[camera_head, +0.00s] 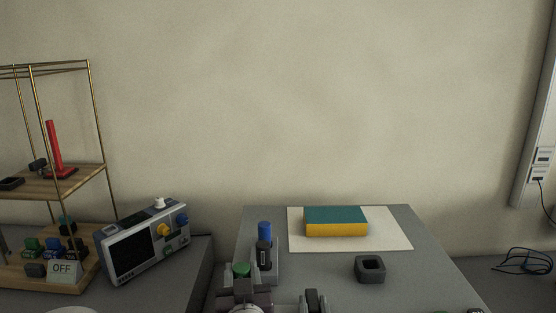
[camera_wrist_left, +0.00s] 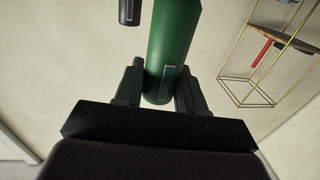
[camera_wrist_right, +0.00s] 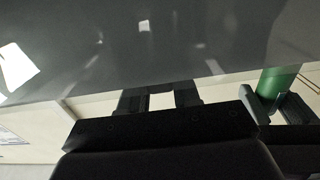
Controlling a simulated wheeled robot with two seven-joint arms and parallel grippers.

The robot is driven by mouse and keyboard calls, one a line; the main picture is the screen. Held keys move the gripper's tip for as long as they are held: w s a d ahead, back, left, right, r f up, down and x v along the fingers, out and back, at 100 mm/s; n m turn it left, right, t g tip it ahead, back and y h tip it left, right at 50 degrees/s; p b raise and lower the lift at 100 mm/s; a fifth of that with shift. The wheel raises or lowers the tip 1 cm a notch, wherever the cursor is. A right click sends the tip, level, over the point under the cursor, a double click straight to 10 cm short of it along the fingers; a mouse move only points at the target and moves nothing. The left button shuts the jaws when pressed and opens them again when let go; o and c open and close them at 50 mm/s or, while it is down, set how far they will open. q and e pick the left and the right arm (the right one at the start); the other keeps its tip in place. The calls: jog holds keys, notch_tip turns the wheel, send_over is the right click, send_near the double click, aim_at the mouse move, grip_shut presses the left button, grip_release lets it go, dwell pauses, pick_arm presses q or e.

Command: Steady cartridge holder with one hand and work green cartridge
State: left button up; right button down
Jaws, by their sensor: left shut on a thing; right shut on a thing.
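The grey cartridge holder (camera_head: 272,273) stands at the table's left side. A blue cartridge (camera_head: 265,230) and a black cartridge (camera_head: 263,255) stand upright in it. The green cartridge (camera_head: 241,269) shows only its top in the head view, near the holder's front. My left gripper (camera_wrist_left: 160,86) is shut on the green cartridge (camera_wrist_left: 174,45), with a finger on each side. My right gripper (camera_head: 313,299) is low at the picture's bottom edge, right of the left one. It is shut, apparently on the holder; the contact is hidden. Its wrist view shows a grey surface ahead of its fingers (camera_wrist_right: 160,98).
A teal and yellow block (camera_head: 336,222) lies on a white sheet (camera_head: 393,237) at the back. A dark hollow block (camera_head: 370,269) sits right of the holder. An instrument with a screen (camera_head: 145,243) and a shelf rack (camera_head: 75,182) stand left. The table's right side looks mostly clear.

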pick_arm(q)
jog(key=shift+r, duration=0.2)
jog(key=shift+r, duration=4)
pick_arm(e)
jog(key=c, duration=0.7)
grip_release()
jog(key=shift+c, duration=0.2)
